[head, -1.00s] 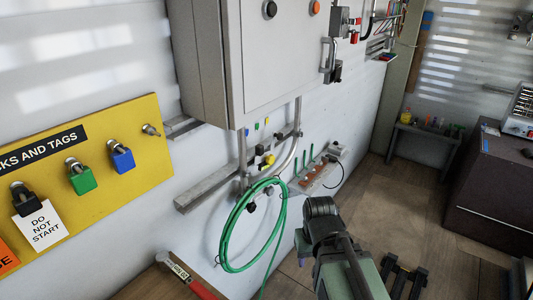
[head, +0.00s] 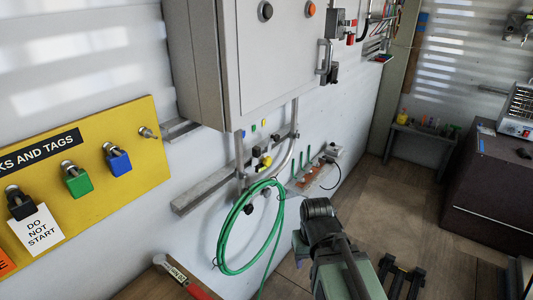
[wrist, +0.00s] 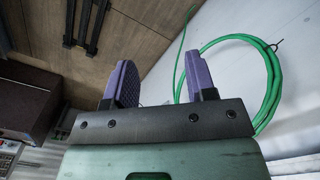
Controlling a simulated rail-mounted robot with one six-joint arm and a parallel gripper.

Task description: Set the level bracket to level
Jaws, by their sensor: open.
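My gripper (wrist: 162,82) shows in the wrist view with its two purple jaws apart and nothing between them. In the head view my arm is at the lower middle, and only a bit of purple jaw (head: 299,244) shows beside it. No part is clearly marked as the level bracket. A grey bar (head: 203,190) slants across the wall under the cabinet, and a small yellow fitting (head: 265,161) sits by the pipes to its right. I cannot tell whether either is the bracket. My gripper is apart from both, lower and to the right in the picture.
A coiled green hose (head: 224,237) hangs on the wall close to my gripper; it also shows in the wrist view (wrist: 273,75). A grey cabinet (head: 270,65) juts out above. A yellow lock board (head: 110,195) is at left, a dark bench (head: 490,190) at right. Floor between is mostly clear.

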